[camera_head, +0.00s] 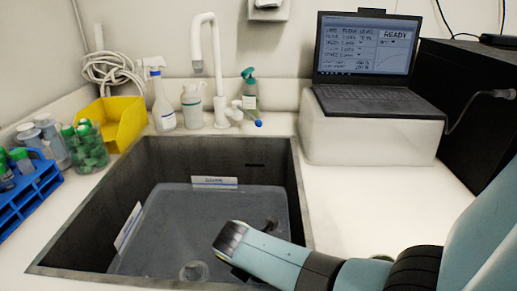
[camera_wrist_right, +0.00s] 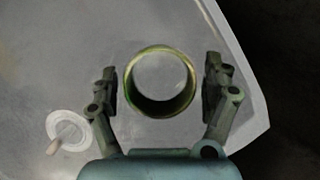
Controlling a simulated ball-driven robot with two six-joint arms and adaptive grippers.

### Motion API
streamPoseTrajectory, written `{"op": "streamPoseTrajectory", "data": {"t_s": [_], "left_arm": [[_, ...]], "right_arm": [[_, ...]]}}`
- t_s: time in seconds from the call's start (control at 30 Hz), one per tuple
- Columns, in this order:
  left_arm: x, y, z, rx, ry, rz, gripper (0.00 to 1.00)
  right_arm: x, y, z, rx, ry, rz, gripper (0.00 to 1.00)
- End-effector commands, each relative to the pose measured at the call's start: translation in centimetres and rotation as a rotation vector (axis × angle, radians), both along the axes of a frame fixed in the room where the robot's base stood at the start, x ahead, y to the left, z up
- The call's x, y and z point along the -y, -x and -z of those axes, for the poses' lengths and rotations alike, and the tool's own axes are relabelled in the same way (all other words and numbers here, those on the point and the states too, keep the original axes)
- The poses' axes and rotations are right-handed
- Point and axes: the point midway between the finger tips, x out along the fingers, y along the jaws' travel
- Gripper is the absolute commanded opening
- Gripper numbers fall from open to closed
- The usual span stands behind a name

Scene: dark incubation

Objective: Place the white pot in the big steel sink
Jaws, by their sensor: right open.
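The big steel sink (camera_head: 75,220) is the dark basin at the middle left in the head view. My right gripper (camera_wrist_right: 160,80) is open in the wrist view, one finger on each side of a round, pale, ring-like thing with a yellowish-green rim (camera_wrist_right: 130,85). Narrow gaps show between it and the fingers. This may be the white pot, seen end-on, but I cannot be sure. In the head view my right arm reaches over the sink's front right and hides most of its gripper. My left gripper is not in view.
A pale translucent tray or box (camera_head: 165,225) with white labels lies in the sink. A white disc with a stick (camera_wrist_right: 68,130) shows on it. A faucet (camera_head: 212,70) and bottles stand behind. A laptop (camera_head: 370,65) sits right; a blue rack (camera_head: 30,195) stands left.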

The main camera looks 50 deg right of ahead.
Motion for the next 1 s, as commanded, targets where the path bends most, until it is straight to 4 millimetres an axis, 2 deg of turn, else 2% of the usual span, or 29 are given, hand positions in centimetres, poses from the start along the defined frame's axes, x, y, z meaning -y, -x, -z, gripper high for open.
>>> {"op": "streamPoseTrajectory", "data": {"t_s": [0.17, 0.4, 0.6, 0.73, 1.0], "left_arm": [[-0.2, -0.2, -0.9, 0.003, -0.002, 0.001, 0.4], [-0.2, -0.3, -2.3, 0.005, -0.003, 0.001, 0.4], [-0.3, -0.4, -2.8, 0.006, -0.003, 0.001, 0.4], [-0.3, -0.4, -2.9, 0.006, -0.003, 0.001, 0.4], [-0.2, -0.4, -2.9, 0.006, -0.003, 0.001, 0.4]], "right_arm": [[-0.8, 0.0, -2.1, 0.003, -0.001, 0.0, 0.82], [-2.9, 0.2, -7.2, 0.004, -0.003, 0.0, 0.82], [-4.2, 0.4, -10.3, 0.001, -0.001, 0.001, 0.82], [-4.5, 0.4, -11.2, 0.0, 0.0, 0.0, 0.82], [-4.6, 0.4, -11.3, 0.0, 0.0, 0.0, 0.82]]}}
